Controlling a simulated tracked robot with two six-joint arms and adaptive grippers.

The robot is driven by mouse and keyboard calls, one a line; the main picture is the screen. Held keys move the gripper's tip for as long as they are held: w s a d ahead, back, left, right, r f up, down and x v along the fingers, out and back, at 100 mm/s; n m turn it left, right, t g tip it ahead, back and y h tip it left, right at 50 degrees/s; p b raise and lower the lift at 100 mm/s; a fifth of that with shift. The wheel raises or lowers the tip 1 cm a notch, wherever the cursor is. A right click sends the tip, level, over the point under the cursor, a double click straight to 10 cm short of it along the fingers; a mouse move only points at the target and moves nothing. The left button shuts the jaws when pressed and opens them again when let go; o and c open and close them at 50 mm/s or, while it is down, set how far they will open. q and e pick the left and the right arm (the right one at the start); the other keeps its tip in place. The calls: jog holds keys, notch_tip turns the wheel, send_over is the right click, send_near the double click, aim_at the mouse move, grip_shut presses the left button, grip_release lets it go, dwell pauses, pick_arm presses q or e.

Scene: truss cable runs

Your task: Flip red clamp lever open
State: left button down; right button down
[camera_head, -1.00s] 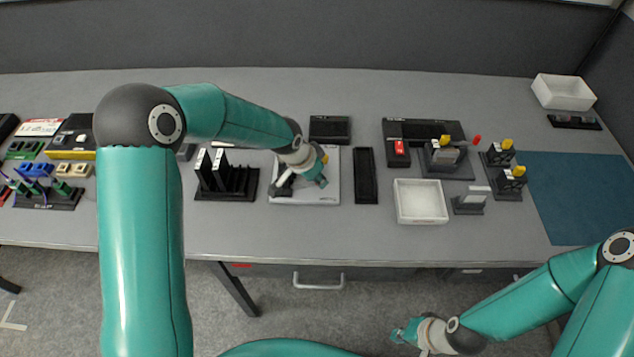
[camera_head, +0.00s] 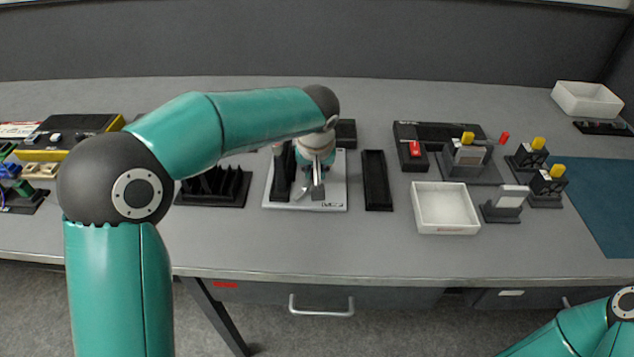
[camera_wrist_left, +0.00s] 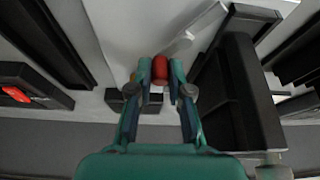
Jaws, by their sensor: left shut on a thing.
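The red clamp lever (camera_wrist_left: 160,70) shows in the left wrist view as a short, rounded red piece between the fingertips of my left gripper (camera_wrist_left: 160,76). The gripper is shut on it. In the head view my left gripper (camera_head: 313,190) points down over the white plate (camera_head: 333,192); the lever is hidden there. A silver, rod-like part (camera_wrist_left: 180,43) lies just beyond the lever in the wrist view. A tall black block (camera_head: 283,172) stands on the plate beside the gripper. My right gripper is out of view.
A narrow black tray (camera_head: 377,180) lies just right of the plate, and a white bin (camera_head: 445,207) beyond it. A black slotted rack (camera_head: 213,188) stands to the left. A black fixture with a red switch (camera_head: 415,149) is further right. The front table strip is clear.

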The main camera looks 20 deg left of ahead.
pick_arm(q)
jog(key=n, duration=0.2)
jog(key=a+n+g+y+b, duration=0.1)
jog(key=n, duration=0.1)
jog(key=shift+w+a+n+y, duration=0.15)
jog(key=shift+n+y, duration=0.15)
jog(key=shift+n, duration=0.1)
dwell(0.4)
jog(key=c, duration=1.1)
grip_release()
jog(key=shift+r, duration=0.1)
jog(key=v, duration=1.1)
jog(key=shift+r, duration=0.4)
